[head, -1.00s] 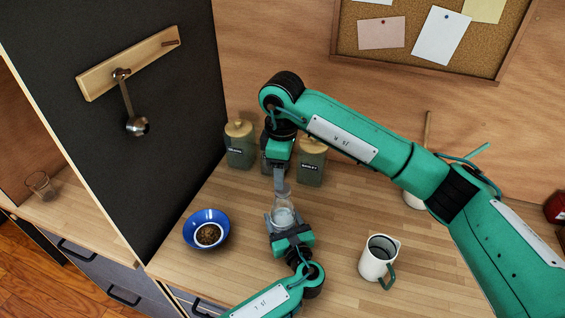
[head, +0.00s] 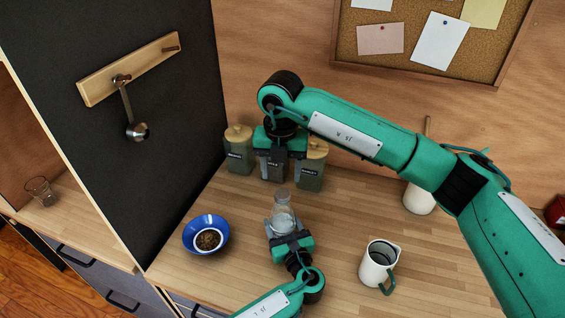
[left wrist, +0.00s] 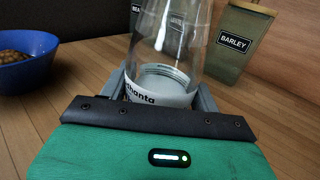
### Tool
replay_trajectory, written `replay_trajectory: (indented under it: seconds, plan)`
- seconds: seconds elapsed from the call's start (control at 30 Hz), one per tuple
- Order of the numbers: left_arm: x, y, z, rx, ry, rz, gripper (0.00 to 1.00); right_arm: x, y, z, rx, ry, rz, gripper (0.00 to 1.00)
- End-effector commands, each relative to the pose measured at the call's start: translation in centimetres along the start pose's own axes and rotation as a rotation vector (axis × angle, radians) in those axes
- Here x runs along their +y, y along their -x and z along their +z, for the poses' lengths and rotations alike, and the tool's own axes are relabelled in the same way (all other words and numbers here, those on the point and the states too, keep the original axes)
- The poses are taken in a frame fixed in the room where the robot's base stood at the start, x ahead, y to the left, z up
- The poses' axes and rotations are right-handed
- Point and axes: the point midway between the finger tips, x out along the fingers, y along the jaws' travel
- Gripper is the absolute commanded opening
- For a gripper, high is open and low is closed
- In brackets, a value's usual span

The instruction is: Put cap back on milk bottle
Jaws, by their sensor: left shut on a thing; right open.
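The clear glass milk bottle (head: 283,216) stands upright on the wooden counter. My left gripper (head: 283,227) is shut on its lower part from the front; in the left wrist view the bottle (left wrist: 168,65) sits between the fingers, with dark lettering on a white band. My right gripper (head: 280,168) is open, fingers spread and pointing down, above and behind the bottle's neck, apart from it. I see nothing held between its fingers. I cannot make out the cap; the bottle's top looks small and pale in the head view and is cut off in the wrist view.
Green jars with wooden lids, including the left jar (head: 239,150) and the barley jar (head: 311,167), stand behind my right gripper. A blue bowl (head: 190,234) with brown contents is left. A white pitcher (head: 376,268) is right. Clear counter lies between bottle and pitcher.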

Motion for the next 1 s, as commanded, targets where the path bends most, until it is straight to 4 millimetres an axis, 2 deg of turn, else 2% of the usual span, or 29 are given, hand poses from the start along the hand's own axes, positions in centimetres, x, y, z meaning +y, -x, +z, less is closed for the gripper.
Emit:
replay_trajectory:
  seconds: [1.0]
  plan:
    - [0.0, 0.0, 0.1, -0.001, 0.001, 0.0, 0.0, -0.1, 1.3, 0.0, 0.002, 1.707, 0.0, 0.56]
